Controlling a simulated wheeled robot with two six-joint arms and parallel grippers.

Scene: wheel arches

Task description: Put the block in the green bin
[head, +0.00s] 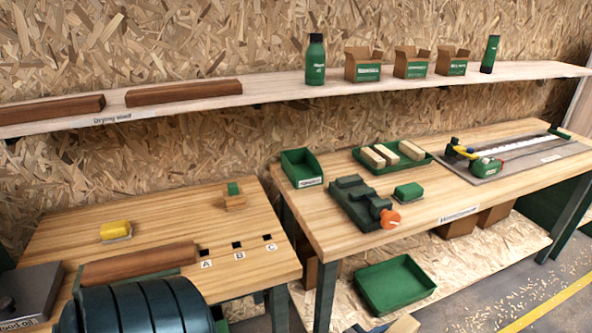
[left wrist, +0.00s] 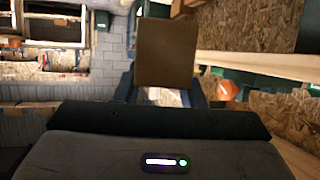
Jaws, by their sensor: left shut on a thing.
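In the left wrist view, a plain brown block (left wrist: 167,50) stands between the dark blue fingers of my left gripper (left wrist: 163,92), which is shut on it. My left gripper cannot be made out in the head view. A small open green bin (head: 302,168) with a white label stands at the back left of the right-hand workbench and looks empty. My right gripper is not in view.
The right-hand bench (head: 330,235) carries a green tray (head: 366,163) of pale blocks, a dark vise (head: 360,203) and a green-topped brush (head: 408,191). The left bench holds a yellow-topped brush (head: 115,230) and a long brown beam (head: 140,263). A wall shelf (head: 270,92) runs above.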

